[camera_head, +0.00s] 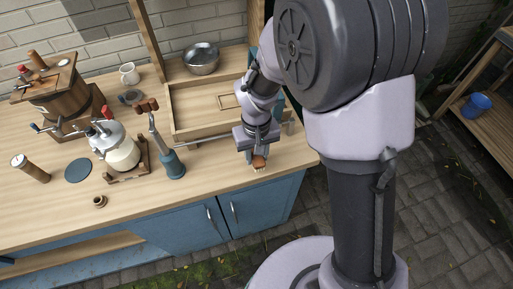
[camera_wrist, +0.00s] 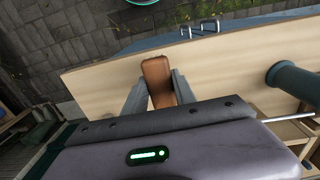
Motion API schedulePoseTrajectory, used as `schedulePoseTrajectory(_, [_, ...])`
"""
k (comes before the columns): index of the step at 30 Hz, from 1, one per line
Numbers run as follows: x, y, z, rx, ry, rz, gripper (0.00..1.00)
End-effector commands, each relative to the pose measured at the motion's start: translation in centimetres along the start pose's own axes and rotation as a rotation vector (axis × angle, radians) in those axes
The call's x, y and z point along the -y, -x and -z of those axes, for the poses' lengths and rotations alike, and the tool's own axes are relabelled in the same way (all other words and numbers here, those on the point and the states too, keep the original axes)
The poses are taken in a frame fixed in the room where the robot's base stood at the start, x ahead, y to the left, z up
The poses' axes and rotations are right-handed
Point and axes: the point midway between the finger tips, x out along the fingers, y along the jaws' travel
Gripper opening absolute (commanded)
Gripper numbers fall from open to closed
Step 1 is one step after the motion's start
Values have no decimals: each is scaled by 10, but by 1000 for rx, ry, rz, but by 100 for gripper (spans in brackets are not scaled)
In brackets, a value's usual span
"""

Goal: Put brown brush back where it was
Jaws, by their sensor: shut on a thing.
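The brown brush (camera_wrist: 156,75) is between the two fingers of my gripper (camera_wrist: 159,92) in the wrist view. Its rounded brown end sticks out past the fingertips, over the light wooden counter. In the head view my gripper (camera_head: 257,160) points down near the counter's right front part, and the brush (camera_head: 259,161) shows below it with a pale lower edge. My gripper is shut on the brush. I cannot tell whether the brush touches the counter. Part of the brush is hidden by my gripper.
A blue-based lever tool (camera_head: 173,165) stands left of my gripper. A wooden tray (camera_head: 188,133), a metal bowl (camera_head: 201,59) and a white mug (camera_head: 129,74) are behind. Churns (camera_head: 118,150) and a blue disc (camera_head: 79,170) are at left. The counter (camera_head: 215,176) is clear between lever tool and gripper.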

Motion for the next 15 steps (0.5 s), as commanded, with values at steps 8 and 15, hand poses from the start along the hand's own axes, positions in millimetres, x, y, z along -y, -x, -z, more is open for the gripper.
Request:
schedulePoseTrajectory(8, [-9,-22,22,4,1,0,0])
schedulePoseTrajectory(15, [-9,-37,23,0,0,0,0])
